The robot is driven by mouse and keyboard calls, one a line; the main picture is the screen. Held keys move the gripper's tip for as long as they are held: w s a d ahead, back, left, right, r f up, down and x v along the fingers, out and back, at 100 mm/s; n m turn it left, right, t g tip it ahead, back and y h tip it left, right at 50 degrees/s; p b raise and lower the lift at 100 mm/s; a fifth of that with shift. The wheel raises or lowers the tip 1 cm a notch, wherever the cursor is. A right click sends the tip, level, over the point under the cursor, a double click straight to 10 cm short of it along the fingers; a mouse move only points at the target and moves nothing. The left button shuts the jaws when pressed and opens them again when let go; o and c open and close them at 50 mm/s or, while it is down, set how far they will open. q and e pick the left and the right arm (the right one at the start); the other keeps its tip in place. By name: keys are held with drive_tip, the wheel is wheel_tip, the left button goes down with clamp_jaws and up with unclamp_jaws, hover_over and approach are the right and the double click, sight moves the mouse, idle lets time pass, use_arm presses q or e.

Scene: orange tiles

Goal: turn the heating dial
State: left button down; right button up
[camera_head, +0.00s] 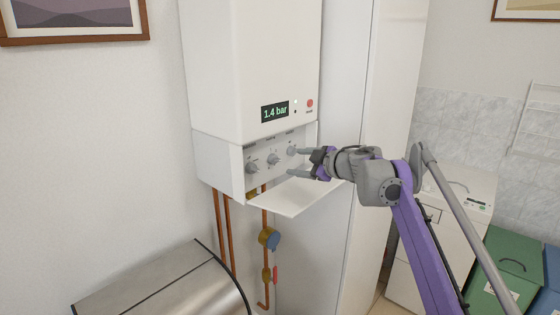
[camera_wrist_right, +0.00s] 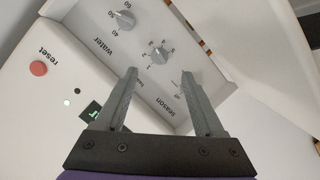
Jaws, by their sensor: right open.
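The heating dial (camera_head: 273,159) is the middle of three grey knobs on the boiler's lower panel. In the right wrist view the heating dial (camera_wrist_right: 160,56) has a numbered scale, and its label is mostly hidden by a finger. My right gripper (camera_head: 294,162) reaches in from the right, its open fingers close to the right-hand knob and short of the heating dial. In the wrist view the right gripper (camera_wrist_right: 160,80) is open and empty, with the heating dial showing beyond and between its fingertips. My left gripper is not in view.
The water dial (camera_wrist_right: 125,20) is beside the heating dial; the season dial (camera_head: 252,167) is the left knob. A lowered white flap (camera_head: 290,199) juts out below the panel. Copper pipes with valves (camera_head: 268,238) hang underneath. The display (camera_head: 275,112) reads 1.4 bar, near a red reset button (camera_head: 309,103).

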sight(278, 160)
drive_tip(key=p+x, duration=0.1)
drive_tip(key=x, duration=0.7)
drive_tip(key=shift+w+a+r+p, duration=0.1)
drive_tip(key=shift+w+a+p, duration=0.2)
drive_tip(key=shift+p, duration=0.1)
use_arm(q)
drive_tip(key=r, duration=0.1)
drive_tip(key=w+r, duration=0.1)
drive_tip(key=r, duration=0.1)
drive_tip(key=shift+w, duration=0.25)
use_arm(e)
drive_tip(key=shift+w+a+f, duration=0.1)
drive_tip(key=shift+w+f, duration=0.1)
drive_tip(key=shift+f, duration=0.05)
drive_tip(key=shift+c, duration=0.2)
clamp_jaws()
